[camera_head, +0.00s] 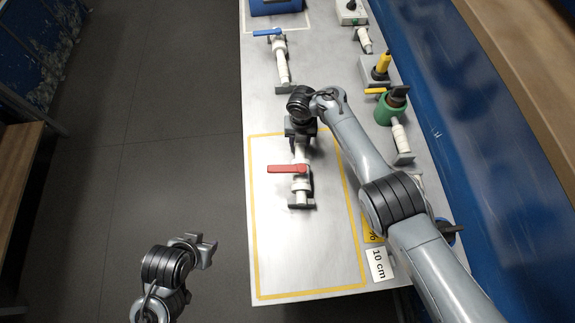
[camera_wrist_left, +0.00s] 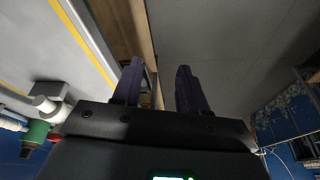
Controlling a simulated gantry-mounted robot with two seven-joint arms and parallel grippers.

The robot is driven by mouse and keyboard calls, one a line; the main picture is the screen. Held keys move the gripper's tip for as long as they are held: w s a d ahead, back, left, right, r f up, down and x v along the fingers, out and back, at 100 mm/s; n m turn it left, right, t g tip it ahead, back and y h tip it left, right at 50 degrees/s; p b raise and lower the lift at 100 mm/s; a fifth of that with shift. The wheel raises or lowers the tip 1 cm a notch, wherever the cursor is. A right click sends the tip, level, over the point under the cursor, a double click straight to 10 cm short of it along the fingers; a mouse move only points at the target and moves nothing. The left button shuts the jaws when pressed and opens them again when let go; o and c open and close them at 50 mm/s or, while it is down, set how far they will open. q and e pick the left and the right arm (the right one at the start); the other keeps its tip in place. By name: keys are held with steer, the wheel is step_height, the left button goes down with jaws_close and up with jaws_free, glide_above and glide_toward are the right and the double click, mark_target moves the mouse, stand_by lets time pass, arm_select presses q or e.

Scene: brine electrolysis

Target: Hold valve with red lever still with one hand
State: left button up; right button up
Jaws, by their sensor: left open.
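The valve with the red lever (camera_head: 288,169) lies on the grey table inside a yellow outline, its white pipe running up and down the picture. My right gripper (camera_head: 300,133) is at the upper end of this valve, seen from above. Its fingers are hidden under the wrist, so I cannot tell whether they touch or grip the pipe. My left gripper (camera_head: 203,246) is off the table's left side, above the floor and away from the valve. In the left wrist view its two dark fingers (camera_wrist_left: 158,88) stand apart with nothing between them.
A valve with a blue lever (camera_head: 268,33) lies farther up the table. A green and black fitting (camera_head: 390,108), a yellow-handled part (camera_head: 382,64) and other fittings line the right edge. A "10 cm" card (camera_head: 380,264) lies at the lower right. The outlined area's lower part is clear.

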jaws_close()
